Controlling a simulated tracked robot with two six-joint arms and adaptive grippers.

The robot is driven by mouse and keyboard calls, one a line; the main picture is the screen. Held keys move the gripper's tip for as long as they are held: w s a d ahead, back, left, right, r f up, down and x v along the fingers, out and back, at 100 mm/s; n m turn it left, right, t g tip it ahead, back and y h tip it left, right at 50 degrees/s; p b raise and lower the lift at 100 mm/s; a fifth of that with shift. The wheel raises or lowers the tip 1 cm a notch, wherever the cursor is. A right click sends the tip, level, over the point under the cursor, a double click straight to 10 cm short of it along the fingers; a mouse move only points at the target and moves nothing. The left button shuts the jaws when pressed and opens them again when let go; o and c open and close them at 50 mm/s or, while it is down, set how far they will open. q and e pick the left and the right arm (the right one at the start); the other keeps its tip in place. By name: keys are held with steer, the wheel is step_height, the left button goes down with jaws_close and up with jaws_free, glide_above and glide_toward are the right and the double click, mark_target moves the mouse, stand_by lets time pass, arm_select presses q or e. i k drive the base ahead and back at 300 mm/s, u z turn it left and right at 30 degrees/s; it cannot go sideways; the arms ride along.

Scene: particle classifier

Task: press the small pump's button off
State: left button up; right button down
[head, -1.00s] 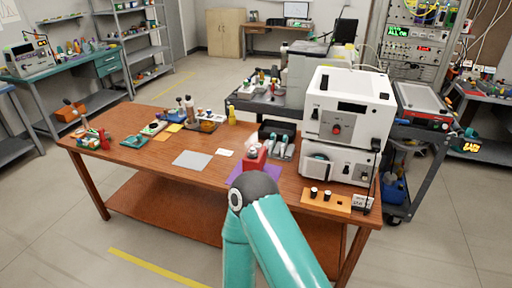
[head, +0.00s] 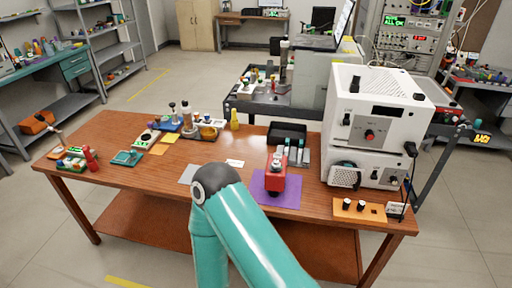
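A small red device (head: 276,175) stands on a purple mat (head: 262,193) near the front right of the wooden table. It may be the small pump, but I cannot make out a button on it. One of my teal arms rises from the bottom centre, left of the mat, and covers part of the table's front edge. Neither of my grippers shows in the head view.
Two stacked white instruments (head: 350,125) stand at the table's right, behind an orange block (head: 345,211) with black-topped pieces. A black tray (head: 288,132) is behind the red device. Small tools and bottles fill the left and back. The left front tabletop (head: 135,185) is clear.

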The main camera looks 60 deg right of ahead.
mark_target(278, 156)
steer(key=z, duration=0.3)
steer(key=i, duration=1.15)
steer(key=z, duration=1.05)
steer(key=i, duration=0.55)
steer(key=z, duration=0.35)
steer(key=k, duration=0.9)
steer(key=z, duration=0.2)
steer(key=i, duration=0.9)
steer(key=u, duration=0.1)
